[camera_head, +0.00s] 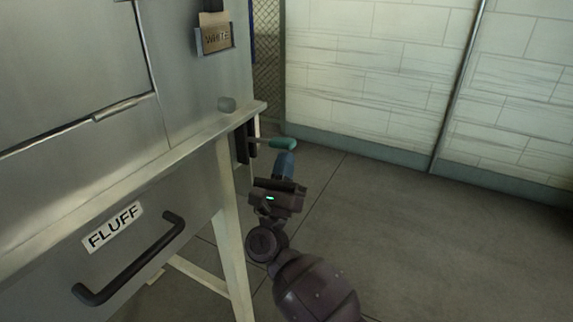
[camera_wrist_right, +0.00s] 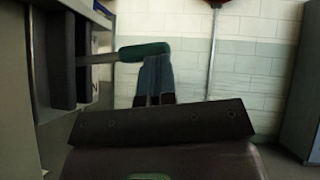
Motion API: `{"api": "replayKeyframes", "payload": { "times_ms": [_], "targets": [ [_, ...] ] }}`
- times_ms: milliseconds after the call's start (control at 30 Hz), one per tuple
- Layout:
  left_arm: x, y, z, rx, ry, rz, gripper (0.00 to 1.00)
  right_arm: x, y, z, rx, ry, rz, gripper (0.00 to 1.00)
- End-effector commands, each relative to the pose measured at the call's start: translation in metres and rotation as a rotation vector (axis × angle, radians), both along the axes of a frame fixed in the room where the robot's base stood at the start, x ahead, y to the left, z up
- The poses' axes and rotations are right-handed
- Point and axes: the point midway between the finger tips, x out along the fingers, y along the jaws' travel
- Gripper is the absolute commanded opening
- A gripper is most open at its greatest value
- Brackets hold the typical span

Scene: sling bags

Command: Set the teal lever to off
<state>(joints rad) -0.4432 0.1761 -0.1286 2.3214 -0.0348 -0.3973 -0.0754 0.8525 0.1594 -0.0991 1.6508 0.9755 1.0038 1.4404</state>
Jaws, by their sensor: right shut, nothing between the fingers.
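The teal lever (camera_head: 283,144) sticks out to the right from a dark slotted plate on the side of the grey metal cabinet. It lies about level. In the right wrist view the lever's teal handle (camera_wrist_right: 144,51) is at upper centre, with its metal shaft running left into the dark plate (camera_wrist_right: 62,58). My right gripper (camera_head: 285,160) is shut and empty, its blue fingertips just below the handle. In the right wrist view the fingertips (camera_wrist_right: 155,75) overlap the handle's lower edge; I cannot tell if they touch. My left gripper is not in view.
A pale leg (camera_head: 232,235) stands left of my right arm. Open floor (camera_head: 450,240) lies to the right, before a white block wall.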

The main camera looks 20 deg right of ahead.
Motion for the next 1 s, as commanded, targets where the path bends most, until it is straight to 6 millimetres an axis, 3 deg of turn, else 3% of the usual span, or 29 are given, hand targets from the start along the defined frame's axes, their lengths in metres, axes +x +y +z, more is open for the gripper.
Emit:
{"api": "replayKeyframes", "payload": {
  "times_ms": [33, 200, 333, 1000],
  "targets": [
    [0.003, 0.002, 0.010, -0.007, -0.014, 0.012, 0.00, -0.002, -0.002, 0.023, -0.024, 0.014, -0.002, 0.00],
    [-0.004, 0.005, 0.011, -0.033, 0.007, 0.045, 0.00, -0.001, -0.001, 0.034, -0.104, 0.122, -0.003, 0.00],
    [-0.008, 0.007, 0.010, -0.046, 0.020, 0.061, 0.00, 0.000, 0.000, 0.039, -0.153, 0.188, -0.003, 0.00],
    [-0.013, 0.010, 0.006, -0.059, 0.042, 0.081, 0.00, 0.004, 0.003, 0.045, -0.148, 0.191, -0.001, 0.00]
  ]
}}
